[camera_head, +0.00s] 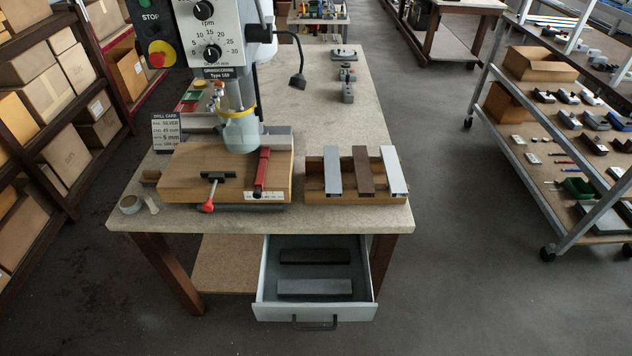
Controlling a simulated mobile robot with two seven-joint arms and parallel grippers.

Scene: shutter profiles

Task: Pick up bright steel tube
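Three long profiles lie side by side across a small wooden rack (353,197) at the right front of the workbench. The left one is a silver-grey profile (333,172), the middle one a brown profile (362,170), and the right one a brighter, near-white profile (394,170). In the open drawer (262,298) below lie a dark brown profile (315,256) and a grey profile (314,287). Which of the pale ones is the bright steel tube I cannot tell for sure. Neither of my grippers shows in this view.
A drill press (212,45) stands left of the rack, over a wooden block (190,172) with a red clamp (261,172). The drawer juts out in front.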

